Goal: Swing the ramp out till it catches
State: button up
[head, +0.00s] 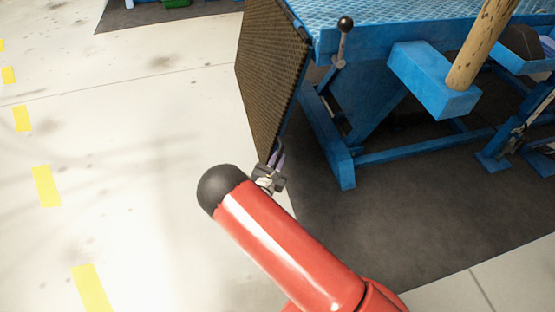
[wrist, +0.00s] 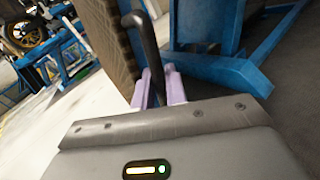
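The ramp (head: 268,75) is a brown, ribbed panel hanging down steeply from the edge of the blue lift table (head: 420,22). In the wrist view the ramp (wrist: 108,35) shows at upper centre, with a black bent bar handle (wrist: 148,45) by its edge. My gripper (head: 278,157) is at the ramp's lower corner, partly hidden behind my red arm in the head view. In the wrist view the lilac fingers of my gripper (wrist: 158,85) stand on both sides of the handle and appear closed on it. The handle's lower end is hidden by the gripper body.
A lever with a black knob (head: 345,25) stands at the table's near corner. A blue bracket holds a wooden post (head: 480,45). Blue legs (head: 338,150) stand on a dark mat (head: 385,205). Pale floor with yellow dashes (head: 46,186) is clear to the left.

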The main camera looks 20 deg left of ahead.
grip_shut()
jog(key=shift+s+a+r, duration=0.1)
jog(key=shift+s+a, duration=0.05)
jog(key=shift+a, duration=0.15)
jog(key=s+a+r+m+g, duration=0.1)
jog(key=s+a+r+m, duration=0.1)
jog(key=s+a+r, duration=0.3)
jog(key=s+a+r+m+g+y, duration=0.1)
jog(key=s+a+r, duration=0.4)
jog(key=a, duration=0.6)
jog(key=shift+r+m+g, duration=0.7)
jog(key=shift+m+g, duration=0.1)
jog(key=shift+m, duration=0.1)
jog(key=shift+o, duration=1)
grip_release()
